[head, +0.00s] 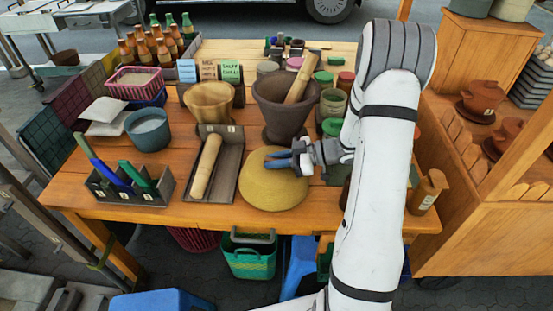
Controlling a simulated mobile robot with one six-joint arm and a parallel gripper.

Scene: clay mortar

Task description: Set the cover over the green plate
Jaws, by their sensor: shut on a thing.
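The cover (273,192), a yellow-brown woven dome, is at the front middle of the wooden table. My gripper (281,160) has blue fingers and comes in from the right at the top of the dome. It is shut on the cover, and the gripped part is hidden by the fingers.
A dark mortar (284,108) with a wooden pestle stands just behind the cover. A grey tray (226,170) with a wooden roller lies to the left. Several jars stand behind my arm on the right. A small brown bottle (427,192) stands at the right front.

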